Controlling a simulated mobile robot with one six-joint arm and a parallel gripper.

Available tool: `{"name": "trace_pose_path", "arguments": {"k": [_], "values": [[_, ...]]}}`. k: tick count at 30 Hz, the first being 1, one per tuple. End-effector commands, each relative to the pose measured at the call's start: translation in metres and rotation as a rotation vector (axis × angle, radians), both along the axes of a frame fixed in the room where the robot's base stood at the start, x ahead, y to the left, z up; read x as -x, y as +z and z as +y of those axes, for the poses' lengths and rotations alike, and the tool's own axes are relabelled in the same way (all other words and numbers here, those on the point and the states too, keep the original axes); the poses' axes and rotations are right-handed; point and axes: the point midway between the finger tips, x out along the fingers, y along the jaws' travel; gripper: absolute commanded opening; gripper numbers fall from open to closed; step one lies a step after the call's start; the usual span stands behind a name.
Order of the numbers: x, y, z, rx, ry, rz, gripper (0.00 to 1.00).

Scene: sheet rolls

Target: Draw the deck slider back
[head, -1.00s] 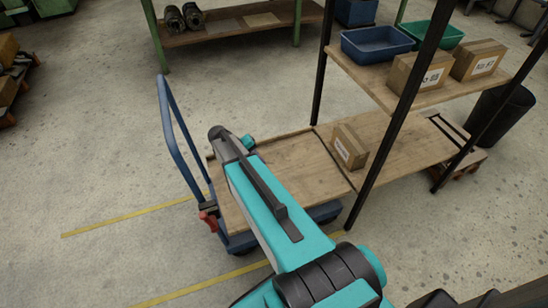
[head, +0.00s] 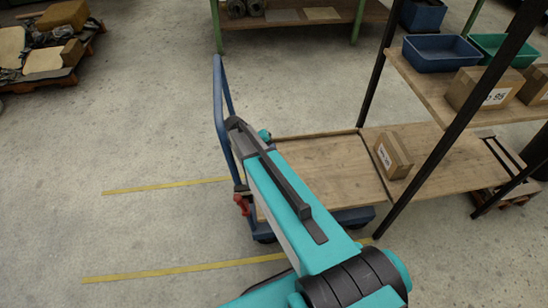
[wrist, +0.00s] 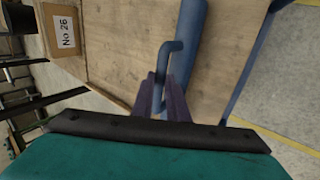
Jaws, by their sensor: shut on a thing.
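In the wrist view my gripper (wrist: 162,97) is shut on a thin, bent blue handle (wrist: 168,50). The handle stands beside a thick blue bar (wrist: 190,42) that lies over the wooden deck (wrist: 222,70). In the head view the deck (head: 320,168) belongs to a blue trolley (head: 222,110) standing against the lower shelf.
A carton marked No 26 (head: 394,155) sits on the lower shelf (head: 430,165) next to the deck's right edge. Dark rack posts (head: 440,130) rise in front. A red part (head: 243,204) is at the trolley's left corner. Floor to the left is clear, with yellow lines (head: 165,187).

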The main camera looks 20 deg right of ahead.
Motion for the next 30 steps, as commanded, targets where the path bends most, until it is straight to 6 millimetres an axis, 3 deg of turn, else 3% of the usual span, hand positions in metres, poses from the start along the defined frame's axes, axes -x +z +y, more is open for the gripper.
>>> {"name": "trace_pose_path", "arguments": {"k": [1, 2, 5, 21, 30], "values": [[-0.002, 0.000, 0.000, 0.000, 0.003, -0.004, 0.00], [-0.002, 0.000, 0.000, 0.000, 0.003, -0.004, 0.19], [-0.001, 0.000, -0.001, 0.000, 0.002, -0.003, 0.33], [0.001, 0.000, -0.004, 0.001, -0.001, -0.002, 0.33], [0.007, 0.000, -0.026, 0.000, -0.002, -0.002, 0.33]]}}
